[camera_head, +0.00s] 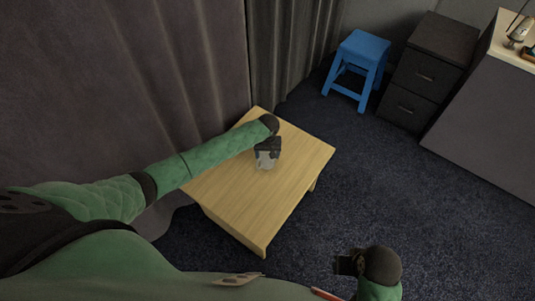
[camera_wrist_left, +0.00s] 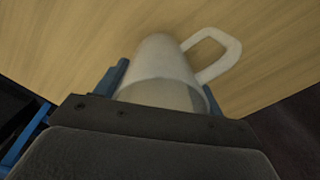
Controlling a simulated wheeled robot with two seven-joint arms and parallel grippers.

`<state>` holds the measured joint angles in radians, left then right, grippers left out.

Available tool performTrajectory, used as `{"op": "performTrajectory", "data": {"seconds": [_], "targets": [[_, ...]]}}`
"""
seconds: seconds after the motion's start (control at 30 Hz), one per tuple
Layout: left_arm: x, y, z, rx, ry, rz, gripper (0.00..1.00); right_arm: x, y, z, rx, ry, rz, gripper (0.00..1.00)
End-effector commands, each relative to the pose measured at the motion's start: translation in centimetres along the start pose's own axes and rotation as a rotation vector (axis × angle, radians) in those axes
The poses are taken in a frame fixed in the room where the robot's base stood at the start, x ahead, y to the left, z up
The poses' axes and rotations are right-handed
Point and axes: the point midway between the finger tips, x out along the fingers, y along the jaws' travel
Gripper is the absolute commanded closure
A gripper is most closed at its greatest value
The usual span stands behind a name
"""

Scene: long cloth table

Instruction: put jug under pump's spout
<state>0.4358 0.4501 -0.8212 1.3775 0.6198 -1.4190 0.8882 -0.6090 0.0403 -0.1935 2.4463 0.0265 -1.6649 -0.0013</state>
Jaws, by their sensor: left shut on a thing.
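The white jug (camera_head: 266,160) is at the small wooden table, below my left gripper (camera_head: 268,150). In the left wrist view the jug (camera_wrist_left: 165,68) sits between the two blue fingers, its handle pointing up and to the right. My left gripper is shut on the jug. I cannot tell whether its base touches the table. My right gripper (camera_head: 346,264) is low in the head view, away from the table; its fingers are too small to judge. No pump is clearly recognisable; a small metallic object (camera_head: 519,33) on the far-right counter is cut by the frame edge.
The wooden table (camera_head: 235,205) is otherwise bare. A blue stool (camera_head: 357,65) and a dark drawer cabinet (camera_head: 425,70) stand behind it. A grey counter (camera_head: 490,115) with a pale top is at the right. Curtains hang behind the table. Dark carpet between table and counter is clear.

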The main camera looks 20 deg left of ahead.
Motion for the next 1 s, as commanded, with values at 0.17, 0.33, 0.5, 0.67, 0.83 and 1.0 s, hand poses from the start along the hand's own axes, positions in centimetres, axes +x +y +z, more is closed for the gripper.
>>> {"op": "performTrajectory", "data": {"seconds": [0.17,0.33,0.5,0.67,0.83,1.0], "targets": [[0.3,0.0,0.0,0.001,0.001,0.0,0.55,-0.2,0.2,0.1,0.001,-0.007,0.004,0.64],[0.4,0.0,0.0,0.0,0.0,0.0,0.55,-0.2,0.3,0.1,-0.004,-0.005,0.006,0.64],[0.5,0.0,0.0,0.001,0.001,0.0,0.1,-0.2,0.3,0.0,-0.006,-0.004,0.008,0.64],[0.5,0.0,0.0,0.001,0.001,0.0,0.1,-0.3,0.3,-0.1,-0.008,-0.002,0.009,0.64],[0.3,0.0,0.0,0.001,0.001,0.0,0.1,-0.2,0.3,-0.1,-0.008,-0.001,0.009,0.64],[-1.2,0.1,-0.1,0.001,0.002,0.002,0.1,-0.1,0.2,-0.2,-0.009,0.005,0.006,0.64]]}}
